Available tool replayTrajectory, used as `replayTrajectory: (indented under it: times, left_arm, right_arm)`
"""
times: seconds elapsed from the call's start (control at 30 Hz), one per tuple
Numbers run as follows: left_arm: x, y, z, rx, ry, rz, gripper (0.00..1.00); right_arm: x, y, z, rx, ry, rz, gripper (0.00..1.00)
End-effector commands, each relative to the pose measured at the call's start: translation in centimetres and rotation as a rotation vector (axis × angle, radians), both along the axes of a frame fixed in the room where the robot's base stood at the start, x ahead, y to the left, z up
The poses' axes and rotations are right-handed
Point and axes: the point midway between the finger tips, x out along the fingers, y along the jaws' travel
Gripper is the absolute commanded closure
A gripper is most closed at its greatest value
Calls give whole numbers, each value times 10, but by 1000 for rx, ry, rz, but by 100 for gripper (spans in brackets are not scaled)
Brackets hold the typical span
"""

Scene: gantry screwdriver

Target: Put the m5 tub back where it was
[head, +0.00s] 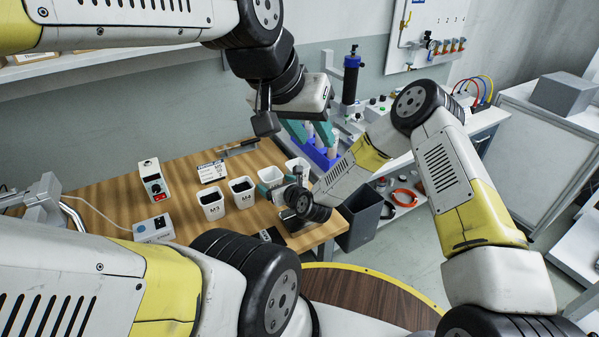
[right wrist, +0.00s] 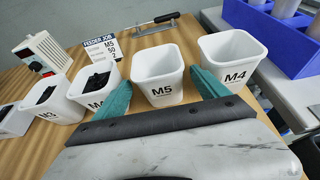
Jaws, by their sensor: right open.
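The M5 tub (right wrist: 158,78) is a white square tub standing upright on the wooden table in the right wrist view. It looks empty. My right gripper (right wrist: 160,94) is open, with one teal finger to each side of the M5 tub. I cannot tell whether the fingers touch it. In the head view the same tub (head: 270,174) is partly hidden by my right gripper (head: 273,186). My left gripper (head: 311,133) has its teal fingers apart, above the blue bin (head: 320,156) beyond the tubs.
The M3 tub (right wrist: 62,106) and another dark-filled tub (right wrist: 94,86) stand left of M5. A tub marked M4 (right wrist: 232,62) stands right of it. A feeder job sign (right wrist: 102,48) stands behind. A dark grey bin (head: 361,217) is off the table's right end.

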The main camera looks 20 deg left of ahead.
Motion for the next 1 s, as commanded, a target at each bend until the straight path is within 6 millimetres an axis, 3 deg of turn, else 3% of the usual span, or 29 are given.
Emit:
replayTrajectory:
  times: [0.3, 0.53, 0.77, 0.87, 1.0]
  left_arm:
    - [0, 0, 0, 0, 0, 0, 64]
    - [0, 0, 0, 0, 0, 0, 64]
    - [0, 0, 0, 0, 0, 0, 64]
    - [0, 0, 0, 0, 0, 0, 64]
    - [0, 0, 0, 0, 0, 0, 64]
  right_arm:
    - [-38, -46, 23, -1, 2, 0, 16]
    - [-48, -57, 30, -1, -1, 0, 16]
    - [-44, -61, 36, -30, -28, 18, 16]
    - [-33, -71, 52, -128, -109, 76, 16]
    - [-13, -105, 90, -379, -296, 219, 16]
